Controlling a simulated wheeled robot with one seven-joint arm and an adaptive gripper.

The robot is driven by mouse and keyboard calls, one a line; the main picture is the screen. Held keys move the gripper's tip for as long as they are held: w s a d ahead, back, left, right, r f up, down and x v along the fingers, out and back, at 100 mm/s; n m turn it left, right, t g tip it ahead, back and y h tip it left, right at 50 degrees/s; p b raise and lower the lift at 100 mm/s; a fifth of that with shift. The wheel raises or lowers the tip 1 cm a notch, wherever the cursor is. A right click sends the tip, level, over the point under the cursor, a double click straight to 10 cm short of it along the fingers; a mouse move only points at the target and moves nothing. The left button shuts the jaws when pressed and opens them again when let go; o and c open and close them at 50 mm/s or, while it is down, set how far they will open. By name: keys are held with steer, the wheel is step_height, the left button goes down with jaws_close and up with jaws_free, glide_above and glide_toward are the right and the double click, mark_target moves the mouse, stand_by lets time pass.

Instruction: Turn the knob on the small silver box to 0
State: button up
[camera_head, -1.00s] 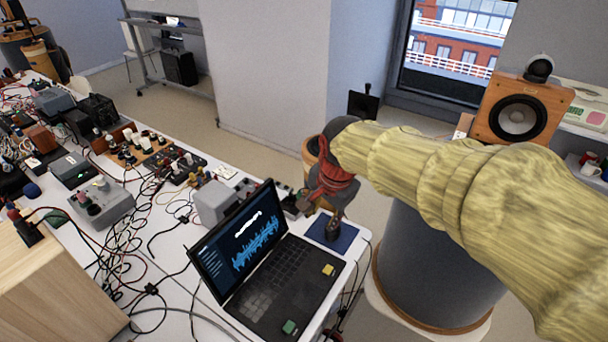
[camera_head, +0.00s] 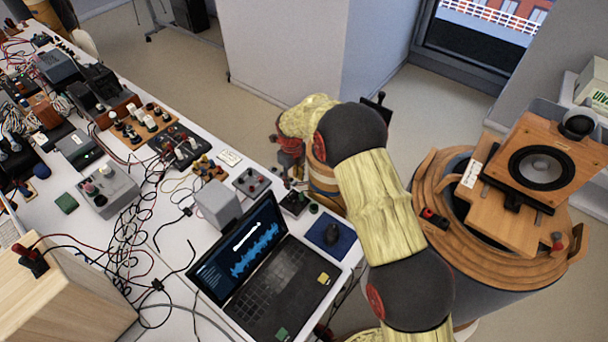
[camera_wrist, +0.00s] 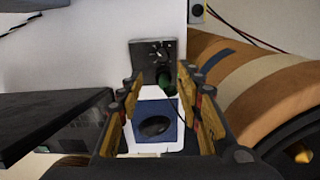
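A small box with a dial and pale markings (camera_wrist: 153,53) lies ahead of my gripper in the wrist view, on the white table. It looks dark grey with a lighter edge; I cannot read its scale. A small dark box (camera_head: 294,203) beside the laptop in the head view seems to be the same one. In the head view my gripper (camera_head: 290,152) is partly hidden behind my arm, near the table's far edge.
A loudspeaker (camera_head: 540,165) rests on a wooden drum (camera_head: 440,190) at right. Cables clutter the table's left.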

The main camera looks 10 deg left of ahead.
mark_target(293, 193)
steer(key=shift+w+a+f+m, duration=0.1)
steer(key=shift+w+f+m, duration=0.15)
steer(key=shift+f, duration=0.2)
steer(key=shift+w+a+f+m, duration=0.1)
steer(key=shift+w+f+m, duration=0.1)
steer(key=shift+f, duration=4.15)
steer(key=shift+c, duration=0.3)
jaws_close()
